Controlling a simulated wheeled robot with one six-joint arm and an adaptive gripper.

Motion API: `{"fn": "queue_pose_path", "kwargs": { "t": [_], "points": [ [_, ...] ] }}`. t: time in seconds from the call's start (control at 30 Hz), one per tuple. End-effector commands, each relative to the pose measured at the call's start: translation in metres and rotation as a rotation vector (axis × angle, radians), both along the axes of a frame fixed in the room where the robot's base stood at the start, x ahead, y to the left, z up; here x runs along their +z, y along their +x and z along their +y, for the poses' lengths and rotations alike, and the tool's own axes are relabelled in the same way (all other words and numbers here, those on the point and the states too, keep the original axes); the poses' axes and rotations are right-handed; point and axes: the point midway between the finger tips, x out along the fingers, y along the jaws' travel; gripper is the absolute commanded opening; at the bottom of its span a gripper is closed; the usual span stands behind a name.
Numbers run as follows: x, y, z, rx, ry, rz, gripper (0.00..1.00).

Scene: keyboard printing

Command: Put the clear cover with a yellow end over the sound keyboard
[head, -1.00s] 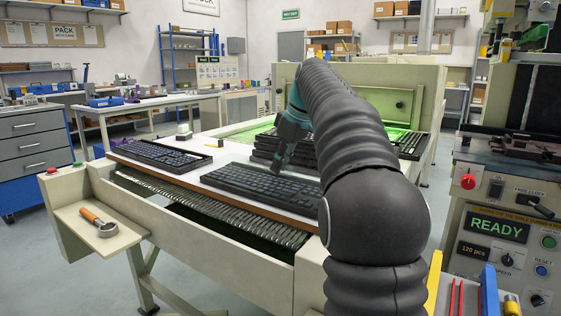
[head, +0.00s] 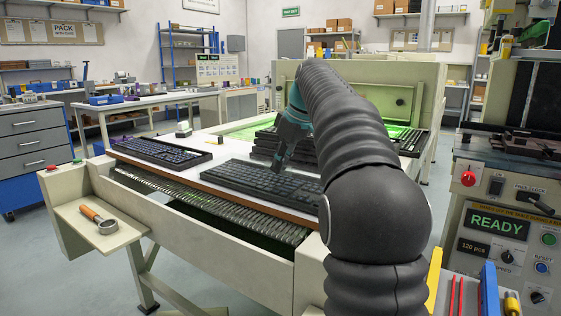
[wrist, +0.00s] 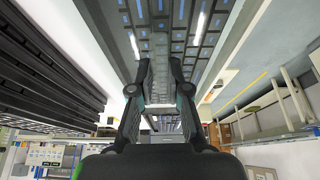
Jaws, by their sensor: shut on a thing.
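A dark keyboard (head: 235,180) lies on the white-topped bench at the front edge; it also fills the top of the wrist view (wrist: 190,38). My gripper (head: 279,166) points down at its far right part, low over the keys. In the wrist view my gripper (wrist: 160,72) is shut on a thin greyish piece, apparently the clear cover; its outline is hard to make out. Bright streaks lie over the keys there and may be sheen on the cover. I cannot make out its yellow end. Which keyboard is the sound one I cannot tell.
Another keyboard (head: 160,152) lies to the left. Stacked dark keyboards (head: 268,146) stand just behind my gripper. A wooden-handled tool (head: 98,219) lies on the side shelf. The bench between the keyboards is clear.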

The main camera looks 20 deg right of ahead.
Motion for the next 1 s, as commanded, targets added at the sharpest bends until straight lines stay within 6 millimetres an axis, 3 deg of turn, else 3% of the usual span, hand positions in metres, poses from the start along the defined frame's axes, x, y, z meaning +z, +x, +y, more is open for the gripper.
{"fn": "queue_pose_path", "kwargs": {
  "t": [1.0],
  "points": [
    [-0.0067, -0.0002, 0.0001, 0.0, 0.0, 0.0, 0.0]
  ]
}}
